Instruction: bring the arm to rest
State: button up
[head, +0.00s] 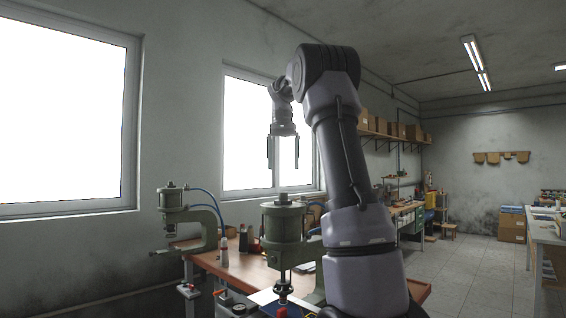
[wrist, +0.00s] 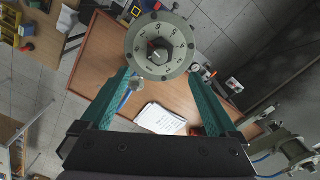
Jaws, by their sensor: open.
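My gripper (head: 283,152) hangs from my raised arm in the head view, in front of the far window, with its fingers pointing down. The fingers stand apart with nothing between them. In the wrist view my gripper (wrist: 160,88) shows two green fingers spread wide. A round numbered dial (wrist: 160,46) on top of a press appears beyond the fingertips, below my gripper. I cannot tell the exact gap between them.
A green press (head: 285,235) stands on the brown worktable (head: 240,270), partly hidden by my arm. A second press (head: 175,210) stands to the left. White paper (wrist: 160,119) lies on the table. Open floor (head: 465,260) lies to the right, before another bench (head: 545,232).

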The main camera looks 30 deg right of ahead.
jog(key=shift+s, duration=0.1)
dwell(0.4)
jog(key=s+a+f+n+t, duration=0.1)
jog(key=s+a+f, duration=0.3)
jog(key=s, duration=0.5)
jog(key=s+a+f+n+t+y, duration=0.1)
jog(key=s+a+f+t, duration=0.2)
jog(key=s+a, duration=0.3)
jog(key=s+a+f+n+t+y, duration=0.1)
jog(key=s+a+f+t, duration=0.2)
jog(key=s, duration=0.8)
notch_tip(320, 180, down, 2)
jog(key=a, duration=0.2)
jog(key=shift+s+a+f+n, duration=0.25)
jog(key=shift+s+a+n, duration=0.05)
jog(key=shift+s, duration=0.05)
